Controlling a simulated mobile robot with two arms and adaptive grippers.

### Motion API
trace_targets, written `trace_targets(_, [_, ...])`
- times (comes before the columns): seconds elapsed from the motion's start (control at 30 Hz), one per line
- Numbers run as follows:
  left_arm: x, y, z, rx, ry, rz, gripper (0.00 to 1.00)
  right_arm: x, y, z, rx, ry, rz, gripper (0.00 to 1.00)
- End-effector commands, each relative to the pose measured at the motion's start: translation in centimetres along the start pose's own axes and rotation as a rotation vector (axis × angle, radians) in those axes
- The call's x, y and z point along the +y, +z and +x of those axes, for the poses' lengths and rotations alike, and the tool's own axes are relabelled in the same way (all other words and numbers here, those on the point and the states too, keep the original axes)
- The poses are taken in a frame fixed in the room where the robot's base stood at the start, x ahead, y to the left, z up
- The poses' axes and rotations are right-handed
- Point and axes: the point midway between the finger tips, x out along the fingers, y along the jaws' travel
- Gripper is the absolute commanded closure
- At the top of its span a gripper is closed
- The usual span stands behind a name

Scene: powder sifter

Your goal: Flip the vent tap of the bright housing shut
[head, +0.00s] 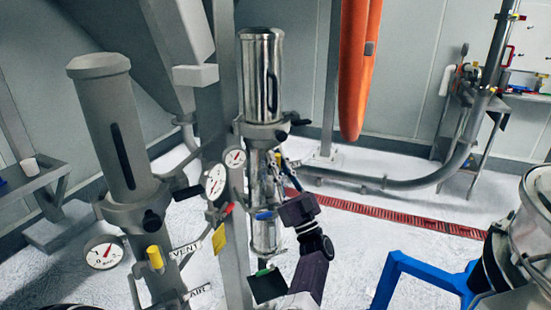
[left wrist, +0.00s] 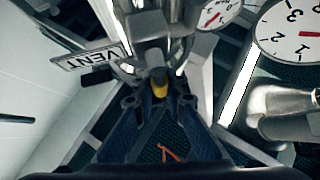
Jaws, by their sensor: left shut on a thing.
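The bright housing (head: 262,75) is a shiny upright metal cylinder in the middle of the head view, with a dark slot. My left gripper (head: 283,163) is beside its lower body, partly hidden among the fittings. In the left wrist view my left gripper (left wrist: 160,103) has its two dark fingers closed around a yellow-tipped tap lever (left wrist: 160,88). A VENT label (left wrist: 88,60) sits just left of that lever. The lever itself is hard to make out in the head view. My right gripper is out of view.
A dull grey housing (head: 115,130) stands to the left, with a yellow knob (head: 154,257). Pressure gauges (head: 216,181) hang between the housings. An orange hanging body (head: 357,70), a curved pipe (head: 440,175) and a blue frame (head: 420,270) are to the right.

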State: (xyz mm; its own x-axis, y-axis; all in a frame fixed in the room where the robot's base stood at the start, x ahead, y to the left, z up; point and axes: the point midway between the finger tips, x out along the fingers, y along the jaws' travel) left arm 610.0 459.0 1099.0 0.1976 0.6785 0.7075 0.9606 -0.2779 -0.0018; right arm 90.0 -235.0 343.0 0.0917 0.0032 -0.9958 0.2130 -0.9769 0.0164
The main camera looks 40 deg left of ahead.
Motion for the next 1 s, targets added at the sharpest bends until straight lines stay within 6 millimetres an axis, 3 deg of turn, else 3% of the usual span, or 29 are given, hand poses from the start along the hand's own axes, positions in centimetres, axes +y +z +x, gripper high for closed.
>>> trace_targets(0.47, [0.10,0.08,-0.15,0.001,0.012,0.011,1.00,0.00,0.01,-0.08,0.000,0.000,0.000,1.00])
trace_targets(0.5, [0.10,0.08,-0.15,0.001,0.012,0.011,0.86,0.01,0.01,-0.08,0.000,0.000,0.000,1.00])
trace_targets(0.63, [0.09,0.06,-0.11,0.001,0.011,0.010,0.72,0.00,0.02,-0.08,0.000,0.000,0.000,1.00])
trace_targets(1.0, [0.11,0.06,-0.59,0.001,0.011,0.009,0.70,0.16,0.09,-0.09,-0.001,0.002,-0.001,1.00])
